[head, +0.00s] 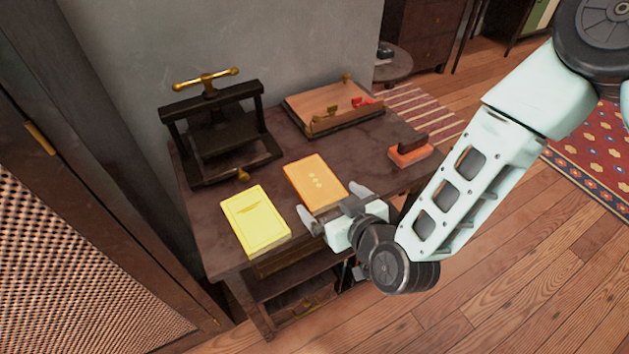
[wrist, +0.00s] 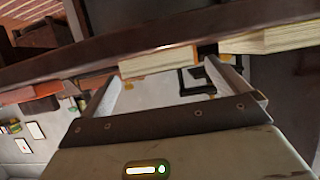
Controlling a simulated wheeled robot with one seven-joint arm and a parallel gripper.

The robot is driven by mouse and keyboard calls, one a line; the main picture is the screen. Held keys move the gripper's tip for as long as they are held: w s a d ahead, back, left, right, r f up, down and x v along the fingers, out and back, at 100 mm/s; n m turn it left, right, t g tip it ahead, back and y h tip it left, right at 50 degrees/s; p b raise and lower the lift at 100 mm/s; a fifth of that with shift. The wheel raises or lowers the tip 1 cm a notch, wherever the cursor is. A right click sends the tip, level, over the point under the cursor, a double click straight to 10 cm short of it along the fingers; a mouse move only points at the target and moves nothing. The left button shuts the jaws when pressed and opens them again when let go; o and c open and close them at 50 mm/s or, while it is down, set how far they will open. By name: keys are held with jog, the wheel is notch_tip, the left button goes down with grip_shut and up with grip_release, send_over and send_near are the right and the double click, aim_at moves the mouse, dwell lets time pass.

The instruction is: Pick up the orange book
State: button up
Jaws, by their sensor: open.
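The orange book (head: 314,180) lies flat on the dark wooden table (head: 225,215), near its front edge. In the wrist view the orange book (wrist: 158,61) shows its pale page edge between and beyond the fingertips. My gripper (head: 328,197) is open at the near end of the book, one finger toward each side of it. The gripper also shows in the wrist view (wrist: 163,68), with nothing held between its fingers. Whether the fingers touch the book I cannot tell.
A yellow book (head: 255,220) lies just left of the orange one. A black press (head: 215,130) stands at the back left. A wooden frame (head: 330,105) lies at the back, and a red-based block (head: 408,153) sits at the right. Table between them is bare.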

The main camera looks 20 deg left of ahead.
aim_at(314, 184)
jog(key=shift+x, duration=1.05)
jog(key=c, duration=1)
jog(key=shift+r, duration=0.1)
